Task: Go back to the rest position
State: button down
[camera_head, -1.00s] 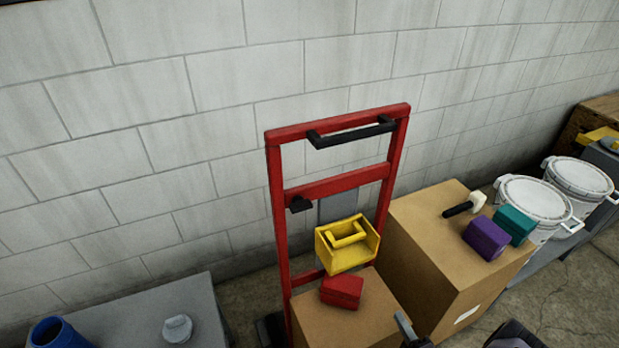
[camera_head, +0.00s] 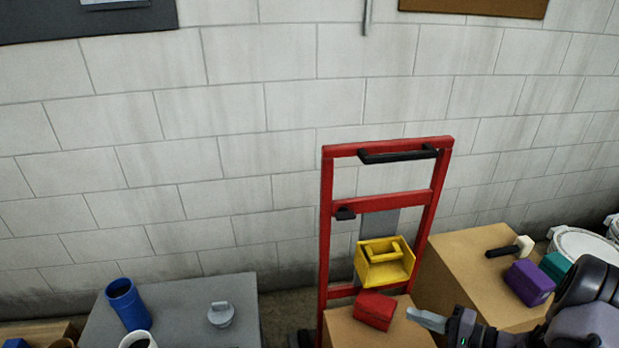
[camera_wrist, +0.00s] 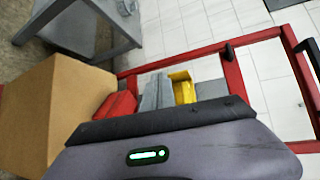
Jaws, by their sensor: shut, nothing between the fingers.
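My gripper (camera_head: 428,320) reaches in from the lower right of the head view, its grey fingers shut and empty. The fingertips appear just right of a red block (camera_head: 374,311), which rests on a cardboard box (camera_head: 345,332) at the red hand truck (camera_head: 327,240). I cannot tell how far apart they are. In the wrist view, the shut fingers (camera_wrist: 158,93) show between the red block (camera_wrist: 116,106) and a yellow open bin (camera_wrist: 183,88). In the head view, the yellow bin (camera_head: 384,266) sits behind the red block.
A larger cardboard box (camera_head: 465,275) at right bears a hammer (camera_head: 510,247), a purple block (camera_head: 529,283) and a teal block (camera_head: 555,265). White buckets (camera_head: 585,246) stand beyond. At left, a grey table (camera_head: 180,305) holds a blue cup (camera_head: 127,303) and a grey lidded item (camera_head: 221,314).

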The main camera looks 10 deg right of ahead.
jog(key=s+a+r+n+g+h, duration=0.15)
jog(key=a+r+g, duration=0.25)
jog(key=a+r, duration=0.4)
jog(key=s+a+r+n+g+h, duration=0.1)
jog(key=s+a+r+n+g, duration=0.25)
jog(key=a+r, duration=0.45)
jog(key=s+a+r+t+h, duration=0.1)
jog(key=s+a+r+h, duration=0.1)
jog(key=s+r, duration=0.3)
jog(key=s+a+r+t+h, duration=0.2)
jog(key=s+r+h, duration=0.3)
jog(key=s, duration=0.5)
jog(key=shift+a+r, duration=0.25)
jog(key=shift+a, duration=0.55)
